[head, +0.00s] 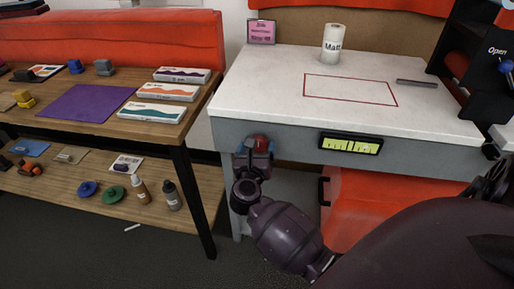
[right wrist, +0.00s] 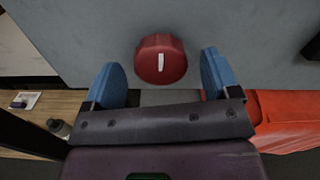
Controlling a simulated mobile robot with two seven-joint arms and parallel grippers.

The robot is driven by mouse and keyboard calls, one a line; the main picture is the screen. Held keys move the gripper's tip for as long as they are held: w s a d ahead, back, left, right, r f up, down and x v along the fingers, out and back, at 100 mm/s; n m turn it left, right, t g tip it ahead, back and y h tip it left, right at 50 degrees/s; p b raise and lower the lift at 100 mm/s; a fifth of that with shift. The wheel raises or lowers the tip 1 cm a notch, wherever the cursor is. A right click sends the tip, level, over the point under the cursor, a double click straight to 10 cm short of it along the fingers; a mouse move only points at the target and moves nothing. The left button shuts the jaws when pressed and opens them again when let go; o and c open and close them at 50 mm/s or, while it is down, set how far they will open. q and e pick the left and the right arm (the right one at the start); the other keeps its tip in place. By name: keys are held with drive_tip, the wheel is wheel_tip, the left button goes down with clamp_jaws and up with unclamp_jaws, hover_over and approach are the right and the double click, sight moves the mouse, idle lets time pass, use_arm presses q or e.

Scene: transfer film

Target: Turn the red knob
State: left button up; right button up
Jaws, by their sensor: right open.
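The red knob (right wrist: 158,65) is on the grey front panel of the white-topped bench, with a white mark that stands nearly upright. In the head view the red knob (head: 260,141) shows at the left end of that panel, partly hidden by my right gripper. My right gripper (head: 254,147) is open, its blue fingertips on either side of the knob. In the right wrist view the right gripper (right wrist: 162,82) has a finger left and right of the knob, with gaps visible on both sides. My left gripper is not in view.
A yellow-green gauge (head: 351,144) is on the panel right of the knob. A red bin (head: 365,205) is below the bench. A wooden shelf table (head: 140,133) with boxes and bottles stands at left.

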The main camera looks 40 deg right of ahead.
drive_tip(key=shift+w+d, duration=0.25)
drive_tip(key=shift+d, duration=0.05)
